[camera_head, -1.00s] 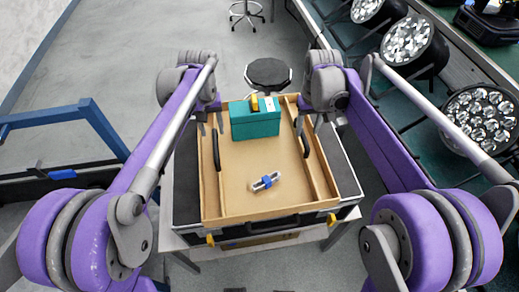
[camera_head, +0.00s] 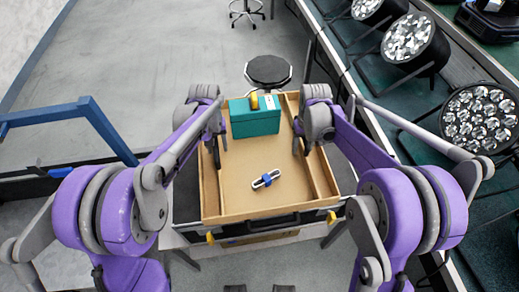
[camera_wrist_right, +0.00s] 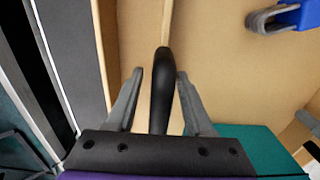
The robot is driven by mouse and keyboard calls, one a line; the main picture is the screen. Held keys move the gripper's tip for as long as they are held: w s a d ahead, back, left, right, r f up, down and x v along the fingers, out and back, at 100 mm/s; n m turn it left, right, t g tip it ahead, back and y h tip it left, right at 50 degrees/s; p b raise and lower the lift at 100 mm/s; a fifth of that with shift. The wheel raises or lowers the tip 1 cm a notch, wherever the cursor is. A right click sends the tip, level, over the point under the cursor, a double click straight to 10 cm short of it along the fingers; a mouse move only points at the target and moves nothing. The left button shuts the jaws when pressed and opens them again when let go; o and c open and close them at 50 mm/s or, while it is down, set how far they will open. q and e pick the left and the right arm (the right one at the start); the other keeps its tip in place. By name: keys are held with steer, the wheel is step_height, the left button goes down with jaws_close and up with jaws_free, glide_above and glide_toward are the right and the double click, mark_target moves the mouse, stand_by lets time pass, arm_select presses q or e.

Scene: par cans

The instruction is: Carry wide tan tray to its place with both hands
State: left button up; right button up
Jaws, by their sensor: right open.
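The wide tan tray (camera_head: 233,187) rests on a black case in the head view. It has a black handle inside each side. A teal box (camera_head: 255,122) stands at its far end, and a small silver and blue item (camera_head: 266,179) lies near its middle. My right gripper (camera_head: 302,146) is at the right handle. In the right wrist view its open fingers (camera_wrist_right: 159,78) stand on either side of the black handle (camera_wrist_right: 161,100), with gaps showing. My left gripper (camera_head: 215,146) is at the left handle; its fingers are too small and overlapped to tell open or shut.
The black case (camera_head: 343,178) sits on a light table. A round dark stool (camera_head: 268,71) stands beyond it. Stage lights (camera_head: 480,118) line a bench at the right. A blue frame (camera_head: 62,113) is at the left. Open floor lies at the far left.

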arm_select(q)
steer(key=shift+c, duration=0.2)
jaws_close()
arm_select(e)
jaws_close()
stand_by(0.9)
